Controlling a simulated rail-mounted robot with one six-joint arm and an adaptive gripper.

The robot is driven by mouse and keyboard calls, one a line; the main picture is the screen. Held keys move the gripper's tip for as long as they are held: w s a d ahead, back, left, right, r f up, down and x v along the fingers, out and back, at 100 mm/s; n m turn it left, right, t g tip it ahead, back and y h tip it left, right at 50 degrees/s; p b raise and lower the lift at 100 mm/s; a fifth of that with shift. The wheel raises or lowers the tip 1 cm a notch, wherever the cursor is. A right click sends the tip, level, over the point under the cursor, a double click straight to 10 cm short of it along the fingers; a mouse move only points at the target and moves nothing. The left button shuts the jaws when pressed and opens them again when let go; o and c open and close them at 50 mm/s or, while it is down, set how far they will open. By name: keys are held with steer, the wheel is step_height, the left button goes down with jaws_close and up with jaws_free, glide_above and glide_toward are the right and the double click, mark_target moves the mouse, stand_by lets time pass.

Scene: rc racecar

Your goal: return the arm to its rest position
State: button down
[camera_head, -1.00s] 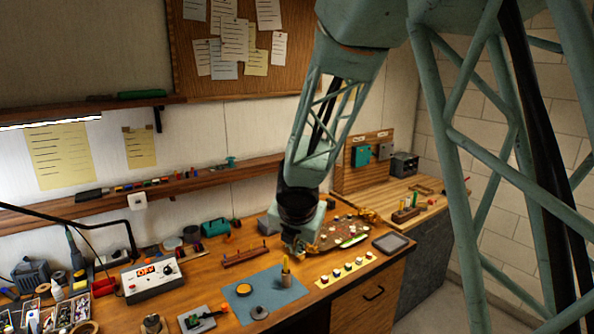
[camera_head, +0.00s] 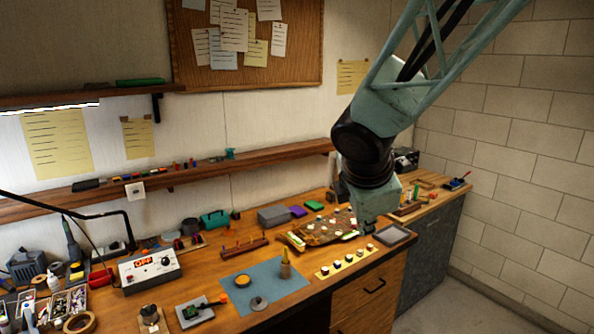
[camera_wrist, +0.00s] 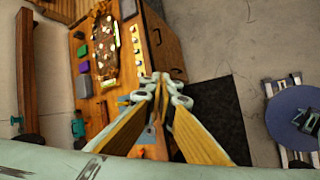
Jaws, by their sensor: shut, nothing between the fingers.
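My arm hangs over the right part of the wooden bench in the head view. My gripper (camera_head: 368,226) points down near the right end of the brown racecar chassis board (camera_head: 318,232), beside the grey tray (camera_head: 394,236). Its fingertips are small and partly hidden in this view. In the wrist view my gripper (camera_wrist: 160,78) has its fingertips together with nothing between them. The chassis board (camera_wrist: 104,52) lies beyond the fingers there, upper left, apart from them.
A blue mat (camera_head: 277,292) with a small screwdriver and round parts lies at the bench front. A yellow strip (camera_head: 346,262) holds several small parts. A power unit (camera_head: 150,270) stands left. A wall shelf (camera_head: 200,178) runs behind. Open floor lies right of the bench.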

steer(key=s+d+r+m+b, duration=0.1)
steer(key=s+d+m, duration=0.2)
steer(key=s, duration=0.2)
steer(key=s+d+m+b, duration=0.1)
steer(key=s+d+m, duration=0.2)
steer(key=s, duration=0.2)
steer(key=s+f+m+g+y+b, duration=0.1)
steer(key=s+m, duration=0.6)
steer(key=s, duration=0.7)
steer(key=s+a+f+m+g+y+b, duration=0.1)
steer(key=s+f+m+b, duration=0.2)
steer(key=s, duration=1.1)
steer(key=m+b, duration=0.2)
steer(key=m, duration=0.1)
steer(key=shift+a+f+m+b, duration=0.15)
steer(key=shift+m+b, duration=0.2)
steer(key=shift+m, duration=0.05)
steer(key=shift+w, duration=0.1)
